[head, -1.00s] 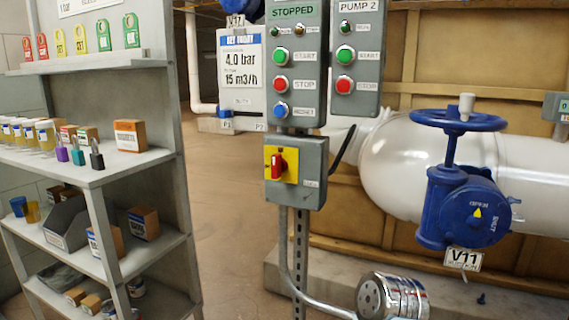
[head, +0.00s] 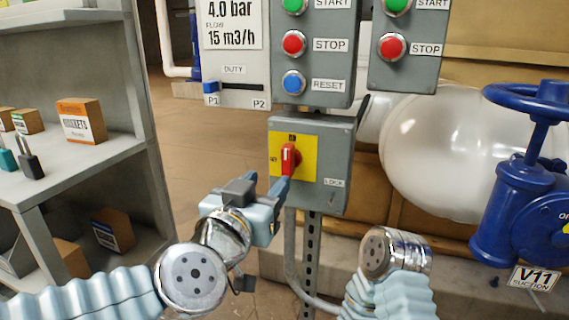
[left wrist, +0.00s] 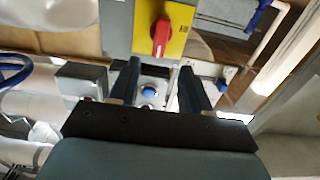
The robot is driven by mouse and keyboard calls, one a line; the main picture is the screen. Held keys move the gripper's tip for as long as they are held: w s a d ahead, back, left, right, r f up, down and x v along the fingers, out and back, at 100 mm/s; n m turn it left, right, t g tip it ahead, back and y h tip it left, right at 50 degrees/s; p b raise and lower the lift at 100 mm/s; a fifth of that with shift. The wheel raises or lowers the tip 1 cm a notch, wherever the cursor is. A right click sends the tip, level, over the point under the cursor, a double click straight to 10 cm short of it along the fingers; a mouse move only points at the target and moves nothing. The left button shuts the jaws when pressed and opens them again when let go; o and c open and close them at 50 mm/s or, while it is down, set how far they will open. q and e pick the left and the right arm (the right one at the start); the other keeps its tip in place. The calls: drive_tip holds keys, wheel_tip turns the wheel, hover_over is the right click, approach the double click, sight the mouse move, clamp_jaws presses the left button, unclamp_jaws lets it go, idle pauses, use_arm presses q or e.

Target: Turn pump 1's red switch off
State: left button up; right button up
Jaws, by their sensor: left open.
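The red switch (head: 290,159) is a rotary handle on a yellow plate (head: 307,171), on a grey box (head: 333,150) below the left button panel. Its handle stands roughly upright, toward a small mark at the plate's top; another small mark is at the plate's left. My left gripper (head: 268,184) is open in front of the box, fingers pointing at it, one fingertip close to the handle's lower end. Contact cannot be told. In the left wrist view the red switch (left wrist: 161,36) appears beyond and between the open fingers. My right gripper is out of view.
The left panel (head: 324,65) has start, stop and reset buttons; the pump 2 panel (head: 408,68) is beside it. A blue valve (head: 525,190) and white pipe (head: 435,150) stand right. A shelf (head: 90,175) with boxes and padlocks stands left.

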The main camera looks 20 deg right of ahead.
sight(285, 161)
use_arm(q)
drive_tip(key=x, duration=1)
clamp_jaws()
